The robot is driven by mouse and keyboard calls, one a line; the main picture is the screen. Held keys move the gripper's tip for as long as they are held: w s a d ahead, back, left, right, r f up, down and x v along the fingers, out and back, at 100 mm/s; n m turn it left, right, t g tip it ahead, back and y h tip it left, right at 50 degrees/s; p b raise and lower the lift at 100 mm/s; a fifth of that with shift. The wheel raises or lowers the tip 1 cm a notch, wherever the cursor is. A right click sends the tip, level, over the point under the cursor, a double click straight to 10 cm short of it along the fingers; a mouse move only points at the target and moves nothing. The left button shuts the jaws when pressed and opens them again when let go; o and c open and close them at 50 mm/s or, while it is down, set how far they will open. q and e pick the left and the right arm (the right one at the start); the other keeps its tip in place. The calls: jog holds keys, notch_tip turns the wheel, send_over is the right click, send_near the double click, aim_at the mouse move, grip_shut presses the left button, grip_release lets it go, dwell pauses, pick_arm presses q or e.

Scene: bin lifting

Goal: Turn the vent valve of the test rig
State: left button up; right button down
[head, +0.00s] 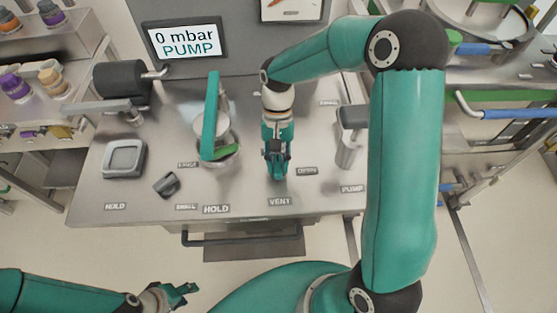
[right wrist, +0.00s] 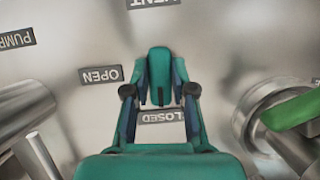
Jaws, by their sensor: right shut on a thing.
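The vent valve's teal handle (right wrist: 159,72) stands between my right gripper's fingers in the right wrist view. My right gripper (head: 277,158) is shut on it, pointing down at the rig's steel top just above the VENT label (head: 279,201) in the head view. The OPEN label (right wrist: 101,75) lies beside the handle, and the CLOSED label (right wrist: 163,117) shows between the fingers. The gripper hides most of the valve in the head view. My left gripper (head: 182,292) is open and empty, low in front of the rig. The rig display (head: 187,41) reads "0 mbar PUMP".
A tall teal lever (head: 211,115) and a green handle (head: 226,152) stand left of my right gripper. A metal fitting (head: 349,150) near the PUMP label stands to the right. A rail (head: 245,239) runs along the front.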

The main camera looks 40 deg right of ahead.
jog(key=shift+w+n, duration=0.1)
jog(key=shift+n, duration=0.4)
jog(key=c, duration=1)
grip_release()
jog(key=shift+o, duration=0.2)
jog(key=v, duration=1.2)
jog(key=shift+a, duration=0.2)
